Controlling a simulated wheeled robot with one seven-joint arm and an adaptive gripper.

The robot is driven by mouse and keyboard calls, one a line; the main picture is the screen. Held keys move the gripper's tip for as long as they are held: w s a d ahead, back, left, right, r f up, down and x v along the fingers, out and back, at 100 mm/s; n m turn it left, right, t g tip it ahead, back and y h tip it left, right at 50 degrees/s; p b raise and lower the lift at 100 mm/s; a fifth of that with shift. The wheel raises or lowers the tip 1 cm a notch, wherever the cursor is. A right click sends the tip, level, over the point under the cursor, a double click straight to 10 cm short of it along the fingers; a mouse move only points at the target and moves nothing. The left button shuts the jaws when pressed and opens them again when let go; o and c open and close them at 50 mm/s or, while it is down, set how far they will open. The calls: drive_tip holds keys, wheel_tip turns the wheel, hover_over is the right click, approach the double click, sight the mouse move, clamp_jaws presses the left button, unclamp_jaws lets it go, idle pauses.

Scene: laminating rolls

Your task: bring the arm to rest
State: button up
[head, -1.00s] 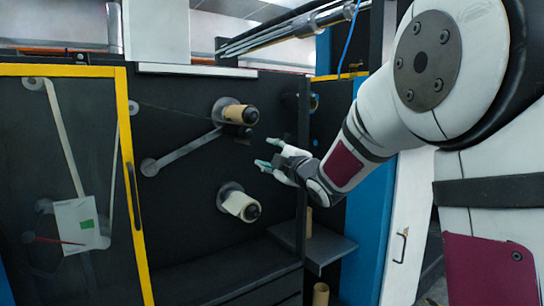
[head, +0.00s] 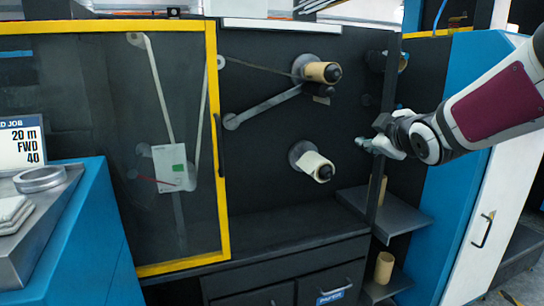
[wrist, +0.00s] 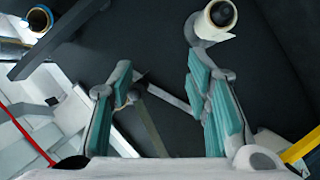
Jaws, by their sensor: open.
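My gripper (head: 366,144) is at the right of the head view, in front of the black machine panel and to the right of the lower roll. In the wrist view my gripper (wrist: 158,85) shows two teal-padded fingers spread apart with nothing between them. The arm reaches in from the right edge of the head view. The lower roll (head: 314,166) sits on its spindle, apart from the fingers. The upper roll (head: 320,72) sits on another spindle above it. One roll end (wrist: 221,14) shows at the top of the wrist view.
A yellow-framed clear door (head: 212,140) stands at the left. A grey shelf (head: 400,213) juts out below my gripper, with a cardboard core (head: 384,268) lower down. A blue panel (head: 440,180) and a white door (head: 490,215) are at the right. A blue console (head: 80,240) is at the near left.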

drive_tip(key=s+a+f+m+g, duration=0.2)
drive_tip(key=s+f+m+g, duration=0.25)
drive_tip(key=s, duration=1.15)
drive_tip(key=s+a+f+m+g, duration=0.25)
drive_tip(key=s+f+g, duration=0.3)
drive_tip(key=s, duration=0.95)
drive_tip(key=s+a+f+m+g, duration=0.2)
drive_tip(key=s+f+m+g, duration=0.25)
drive_tip(key=s, duration=1.15)
wheel_tip(320, 180, up, 29)
drive_tip(key=t+p, duration=0.3)
drive_tip(key=p, duration=2.5)
drive_tip(key=shift+w+d+r+n, duration=0.15)
drive_tip(key=shift+w+d+n, duration=0.25)
drive_tip(key=shift+d+n, duration=0.05)
drive_tip(key=shift+t, duration=0.25)
